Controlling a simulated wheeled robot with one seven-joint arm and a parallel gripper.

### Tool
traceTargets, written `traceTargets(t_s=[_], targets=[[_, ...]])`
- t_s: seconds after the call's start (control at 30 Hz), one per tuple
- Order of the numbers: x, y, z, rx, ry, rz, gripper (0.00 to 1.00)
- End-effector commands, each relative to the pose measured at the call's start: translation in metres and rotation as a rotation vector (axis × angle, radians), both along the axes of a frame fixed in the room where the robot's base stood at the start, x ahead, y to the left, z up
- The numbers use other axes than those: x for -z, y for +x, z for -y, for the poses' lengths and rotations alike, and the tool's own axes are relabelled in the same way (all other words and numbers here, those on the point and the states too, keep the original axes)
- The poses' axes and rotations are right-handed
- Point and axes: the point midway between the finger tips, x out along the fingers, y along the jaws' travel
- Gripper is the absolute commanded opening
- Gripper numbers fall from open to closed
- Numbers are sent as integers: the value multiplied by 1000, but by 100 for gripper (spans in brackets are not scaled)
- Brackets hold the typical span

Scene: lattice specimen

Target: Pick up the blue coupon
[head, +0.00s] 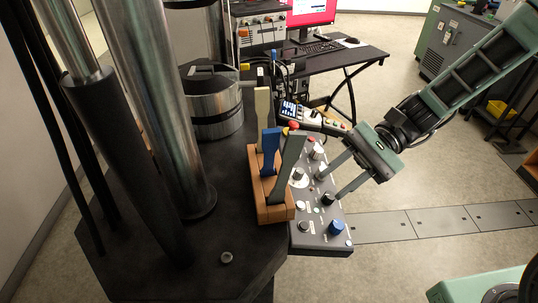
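The blue coupon (269,147) stands upright in a brown slotted rack (273,213) on the dark machine table. A beige coupon (262,115) stands behind it and a dark grey coupon (290,165) in front of it, all in the same rack. The blue coupon's wider top shows; its lower part is partly hidden by the dark coupon and the rack. My gripper (334,180) is to the right of the rack, over the control panel, with its two fingers apart and pointing left. Nothing shows between the fingers, and they appear clear of the coupons.
A control panel (316,235) with knobs and a handheld unit with a screen (289,108) lie beside the rack. Thick metal columns (160,100) and a steel cylinder (212,108) rise to the left. A desk (345,62) with a monitor and keyboard stands behind.

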Motion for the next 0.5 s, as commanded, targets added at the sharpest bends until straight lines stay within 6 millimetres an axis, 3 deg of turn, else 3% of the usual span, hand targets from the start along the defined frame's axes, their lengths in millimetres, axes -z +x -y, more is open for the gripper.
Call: traceTargets(t_s=[0.1,0.3,0.4,0.5], targets=[[-7,35,21,201,156,-121,33],[-15,67,44,367,300,-205,33],[-18,70,41,387,321,-217,33],[-19,69,26,387,323,-220,33]])
